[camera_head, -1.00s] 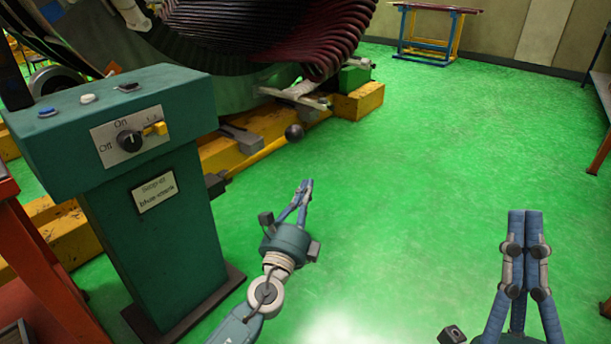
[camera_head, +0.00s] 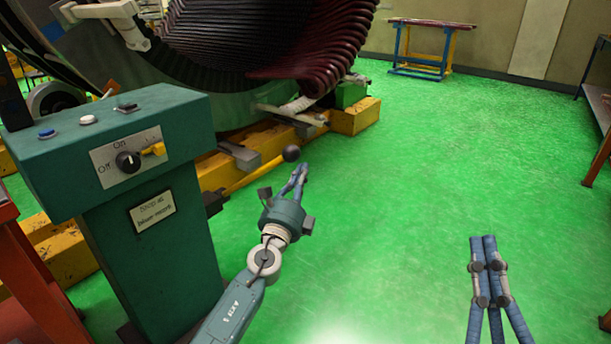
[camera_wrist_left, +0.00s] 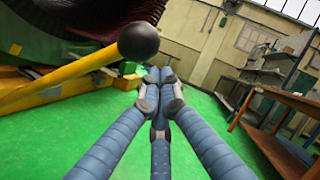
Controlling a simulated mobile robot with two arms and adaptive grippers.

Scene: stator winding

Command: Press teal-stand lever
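The teal stand (camera_head: 160,240) is at the left in the head view, with a knob and buttons on its top box. Its lever is a yellow bar (camera_head: 256,174) ending in a black ball (camera_head: 291,153), sticking out to the right of the stand. In the left wrist view the lever bar (camera_wrist_left: 70,80) comes in from the left and its ball (camera_wrist_left: 138,39) is above and left of my fingertips. My left gripper (camera_head: 299,170) is shut and empty, its fingertips just below the ball; contact cannot be told. My right gripper (camera_head: 482,240) is shut and empty over the floor.
A large stator with dark red windings (camera_head: 310,60) stands behind the stand on a yellow base (camera_head: 355,116). A trestle table (camera_head: 425,45) is at the back, and another table (camera_head: 600,110) at the right edge. The green floor between is clear.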

